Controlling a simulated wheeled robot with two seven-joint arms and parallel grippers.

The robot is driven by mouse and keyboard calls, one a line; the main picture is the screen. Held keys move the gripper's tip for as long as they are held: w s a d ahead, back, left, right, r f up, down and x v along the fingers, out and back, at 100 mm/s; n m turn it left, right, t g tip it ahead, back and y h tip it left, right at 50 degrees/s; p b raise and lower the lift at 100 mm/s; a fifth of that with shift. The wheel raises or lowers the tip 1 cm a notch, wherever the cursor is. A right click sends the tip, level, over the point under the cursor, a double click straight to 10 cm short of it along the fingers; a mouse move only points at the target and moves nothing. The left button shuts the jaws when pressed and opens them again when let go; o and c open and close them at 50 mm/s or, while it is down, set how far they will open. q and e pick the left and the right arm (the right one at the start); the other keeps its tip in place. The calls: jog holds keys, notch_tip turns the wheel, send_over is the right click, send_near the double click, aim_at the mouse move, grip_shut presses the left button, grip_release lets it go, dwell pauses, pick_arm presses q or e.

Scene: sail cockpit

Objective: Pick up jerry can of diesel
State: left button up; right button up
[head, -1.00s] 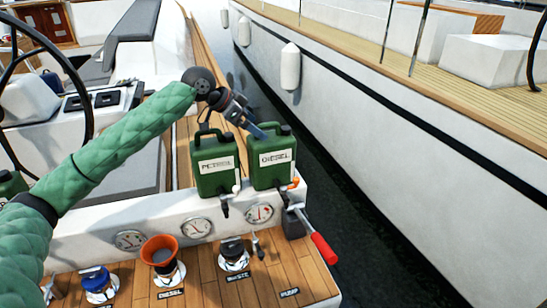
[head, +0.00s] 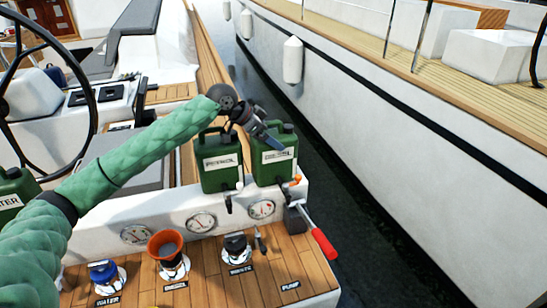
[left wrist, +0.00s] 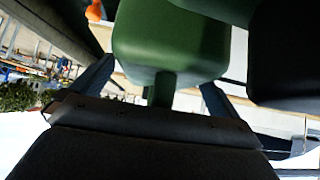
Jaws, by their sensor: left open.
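The green diesel jerry can (head: 272,172) stands upright on the white ledge, its white label facing me. My left gripper (head: 272,140) is at the top of this can, by its handle, and partly covers it. In the left wrist view a green can body (left wrist: 170,45) fills the upper middle, with the two fingers of my left gripper (left wrist: 155,92) spread on either side of a narrow green part. I cannot tell whether the fingers touch it. The gripper is open. My right gripper is not in view.
A green petrol can (head: 221,175) stands close on the left of the diesel can. A red-handled lever (head: 322,242) is at the ledge's right end. An orange funnel (head: 166,245) sits in a deck filler in front. Dark water and a white hull (head: 400,150) lie to the right.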

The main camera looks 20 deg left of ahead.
pick_arm(q)
jog(key=c, duration=1.9)
jog(key=shift+r, duration=0.1)
jog(key=shift+c, duration=0.5)
jog(key=shift+r, duration=0.1)
